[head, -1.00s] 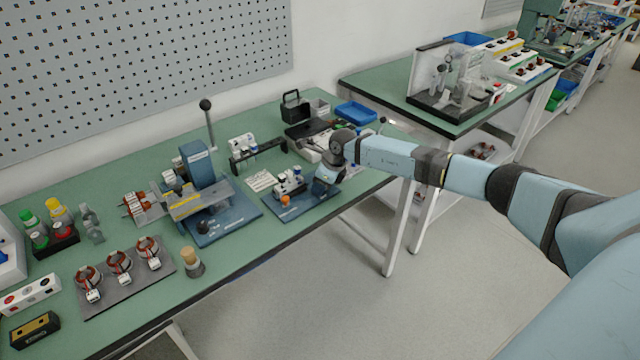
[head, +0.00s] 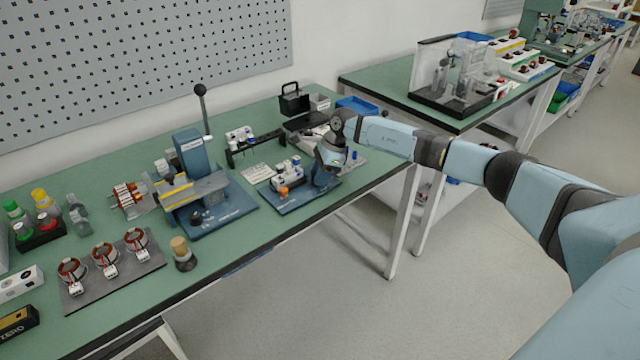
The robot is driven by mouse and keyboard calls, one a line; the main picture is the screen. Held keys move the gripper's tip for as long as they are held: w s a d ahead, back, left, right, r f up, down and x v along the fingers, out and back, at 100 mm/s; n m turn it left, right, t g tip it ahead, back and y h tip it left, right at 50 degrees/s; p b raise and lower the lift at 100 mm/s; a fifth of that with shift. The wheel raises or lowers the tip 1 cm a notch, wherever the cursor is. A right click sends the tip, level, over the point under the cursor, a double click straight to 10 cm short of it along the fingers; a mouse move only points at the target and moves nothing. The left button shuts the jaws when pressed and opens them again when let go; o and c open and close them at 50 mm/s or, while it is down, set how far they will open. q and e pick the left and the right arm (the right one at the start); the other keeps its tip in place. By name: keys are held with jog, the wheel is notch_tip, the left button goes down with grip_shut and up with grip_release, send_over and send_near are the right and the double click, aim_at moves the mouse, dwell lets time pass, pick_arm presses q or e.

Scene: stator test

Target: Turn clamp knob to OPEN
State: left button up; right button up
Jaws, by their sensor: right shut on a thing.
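The blue clamp fixture (head: 290,201) lies on the green bench, with white terminal parts and an orange piece (head: 283,191) on it. My right gripper (head: 326,178) points down over the right end of this fixture. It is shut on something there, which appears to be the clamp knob. The knob and the fingertips are hidden behind the wrist, so the knob's position and markings cannot be read. My left gripper is not in view.
A blue lever press (head: 226,211) stands left of the fixture. Stators on a grey plate (head: 112,276) and a wooden-topped stamp (head: 182,252) are further left. A black rack (head: 256,150) stands behind. Bare bench lies in front of the fixture.

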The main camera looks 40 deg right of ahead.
jog(key=n+b, duration=0.1)
jog(key=n+g+b, duration=0.1)
jog(key=shift+w+f+n+b, duration=0.15)
jog(key=shift+f+n+b, duration=0.05)
jog(key=shift+n+b, duration=0.2)
jog(key=shift+n+g+b, duration=0.4)
jog(key=shift+n+b, duration=0.35)
jog(key=shift+n, duration=0.15)
jog(key=n+b, duration=0.1)
jog(key=n, duration=0.1)
jog(key=n+g+b, duration=0.1)
jog(key=n+b, duration=0.1)
jog(key=shift+w+r+g, duration=0.1)
jog(key=shift+w+g, duration=0.1)
jog(key=shift+g, duration=0.1)
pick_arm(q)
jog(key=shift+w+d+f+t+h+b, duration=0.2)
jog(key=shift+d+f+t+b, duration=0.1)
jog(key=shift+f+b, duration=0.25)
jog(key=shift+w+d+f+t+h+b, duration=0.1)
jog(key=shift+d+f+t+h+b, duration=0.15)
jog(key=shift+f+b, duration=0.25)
pick_arm(e)
jog(key=shift+r+n+g+h, duration=0.1)
jog(key=shift+n+g+h, duration=0.35)
jog(key=shift+n, duration=1.15)
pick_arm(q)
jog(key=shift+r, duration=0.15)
